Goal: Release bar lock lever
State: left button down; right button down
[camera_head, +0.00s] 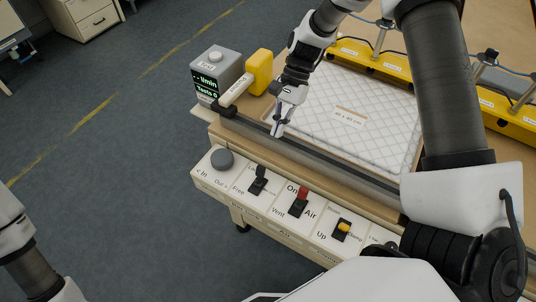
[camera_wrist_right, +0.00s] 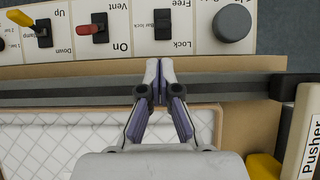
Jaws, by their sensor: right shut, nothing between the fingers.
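The bar lock lever (camera_head: 258,182) is a small black lever on the white front panel, between the grey knob and the red lever. It also shows at the top of the right wrist view (camera_wrist_right: 162,24), between the words Free and Lock. Which side it is thrown to I cannot tell. My right gripper (camera_head: 277,133) is above the metal bar (camera_head: 300,154) at the front of the table, apart from the lever. Its fingertips meet with nothing between them in the right wrist view (camera_wrist_right: 158,66). My left gripper is out of view; only part of my left arm shows.
The panel also carries a grey knob (camera_head: 222,159), a red Air lever (camera_head: 303,193) and a yellow-tipped lever (camera_head: 344,227). Behind the bar lies a white quilted pad (camera_head: 350,110). A grey display box (camera_head: 213,72) and a yellow block (camera_head: 259,70) stand at the table's left end.

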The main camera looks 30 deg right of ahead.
aim_at(267, 159)
jog(key=shift+w+f, duration=0.15)
jog(key=shift+f, duration=0.2)
jog(key=shift+a+f, duration=0.15)
jog(key=shift+f, duration=0.5)
jog(key=shift+a+f, duration=0.15)
jog(key=shift+f, duration=0.45)
jog(key=p+x, duration=0.1)
jog(key=x, duration=0.5)
jog(key=shift+s+a+f, duration=0.25)
jog(key=shift+a, duration=0.05)
jog(key=shift+f, duration=0.25)
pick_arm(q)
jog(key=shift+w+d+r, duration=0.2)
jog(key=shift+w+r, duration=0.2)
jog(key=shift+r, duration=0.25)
pick_arm(e)
jog(key=shift+a, duration=0.1)
jog(key=shift+r, duration=0.1)
pick_arm(q)
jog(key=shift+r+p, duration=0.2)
jog(key=shift+p, duration=0.25)
pick_arm(e)
jog(key=shift+a+r, duration=0.1)
